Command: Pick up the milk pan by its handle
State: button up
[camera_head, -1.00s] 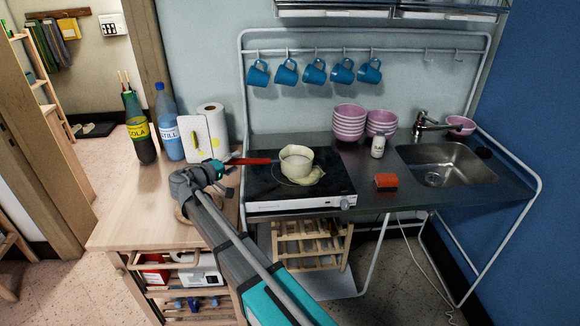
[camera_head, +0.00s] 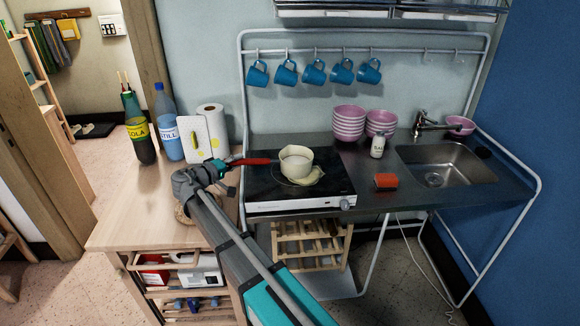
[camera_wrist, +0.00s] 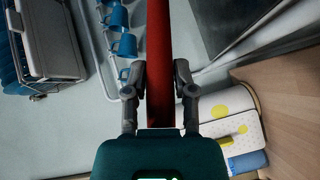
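The milk pan (camera_head: 296,162) is a small cream pan on the dark cooktop, with its red handle (camera_head: 256,161) pointing left. In the wrist view the handle (camera_wrist: 160,40) runs up the middle of the picture, between my two fingers. My gripper (camera_wrist: 160,80) has its fingers close in along both sides of the handle and appears shut on it. In the head view my gripper (camera_head: 234,163) is at the handle's left end. The pan's body does not show in the wrist view.
The cooktop (camera_head: 262,190) stands on a metal counter beside a sink (camera_head: 440,174). Pink bowls (camera_head: 348,124), a white bottle (camera_head: 378,146) and a red-orange sponge (camera_head: 386,181) are to the right. Blue mugs (camera_head: 314,72) hang above. Bottles (camera_head: 168,128) and a paper roll (camera_head: 212,125) stand left.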

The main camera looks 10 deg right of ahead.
grip_shut()
jog(key=shift+r+p, duration=0.35)
jog(key=shift+r+p, duration=1.3)
jog(key=shift+r, duration=0.05)
jog(key=s+r+p, duration=0.9)
jog(key=s, duration=0.4)
jog(key=shift+s+a+r+p, duration=0.25)
jog(key=shift+s+r+p, duration=0.05)
jog(key=shift+s, duration=0.15)
dwell(0.8)
